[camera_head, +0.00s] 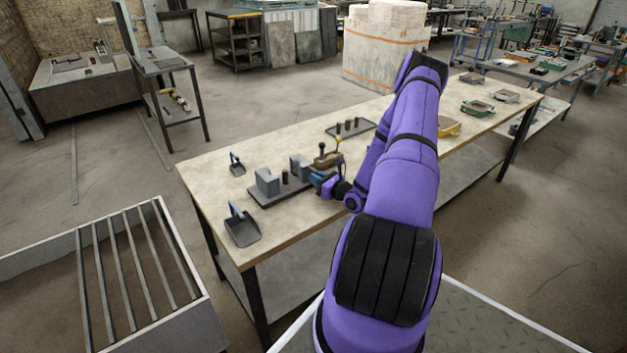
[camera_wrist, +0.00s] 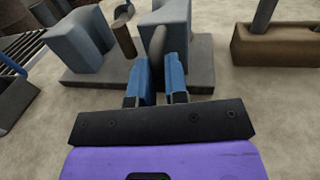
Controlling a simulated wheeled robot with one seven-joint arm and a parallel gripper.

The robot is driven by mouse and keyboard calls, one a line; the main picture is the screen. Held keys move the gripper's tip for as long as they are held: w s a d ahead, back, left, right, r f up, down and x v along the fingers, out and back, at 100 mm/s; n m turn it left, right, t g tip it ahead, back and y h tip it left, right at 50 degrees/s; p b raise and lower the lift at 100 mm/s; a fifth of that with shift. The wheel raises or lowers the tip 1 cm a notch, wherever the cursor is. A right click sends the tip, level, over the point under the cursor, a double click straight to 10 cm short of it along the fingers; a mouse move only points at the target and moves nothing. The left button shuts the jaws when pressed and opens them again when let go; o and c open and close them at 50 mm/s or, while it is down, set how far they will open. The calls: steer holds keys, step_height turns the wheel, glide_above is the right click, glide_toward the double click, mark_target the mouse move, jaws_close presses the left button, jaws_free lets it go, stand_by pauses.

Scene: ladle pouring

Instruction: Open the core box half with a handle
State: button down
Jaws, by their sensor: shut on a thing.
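Two grey-blue core box halves stand on a dark base plate (camera_head: 262,197) on the table. The left half (camera_head: 268,182) and the right half (camera_head: 299,166) are apart, with a brown cylindrical core (camera_head: 284,177) upright in the gap. In the wrist view the left half (camera_wrist: 78,48), the core (camera_wrist: 125,41) and the right half (camera_wrist: 185,20) show again. A dark rounded handle (camera_wrist: 158,42) sticks out from the right half towards me. My gripper (camera_wrist: 159,75) is shut on this handle, its blue fingers on either side. The fingertips' exact contact is partly hidden.
A brown box with upright handles (camera_head: 328,158) stands just right of the plate. Scoops (camera_head: 242,228) lie at the table's left, and a dark tray with cylinders (camera_head: 350,129) sits behind. My arm hides the table's middle; bare tabletop (camera_head: 215,190) shows at left.

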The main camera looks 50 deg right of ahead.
steer(key=c, duration=1.2)
jaws_free()
steer(key=shift+s, duration=0.1)
steer(key=s, duration=1)
steer(key=shift+s+a, duration=0.2)
steer(key=shift+s, duration=0.1)
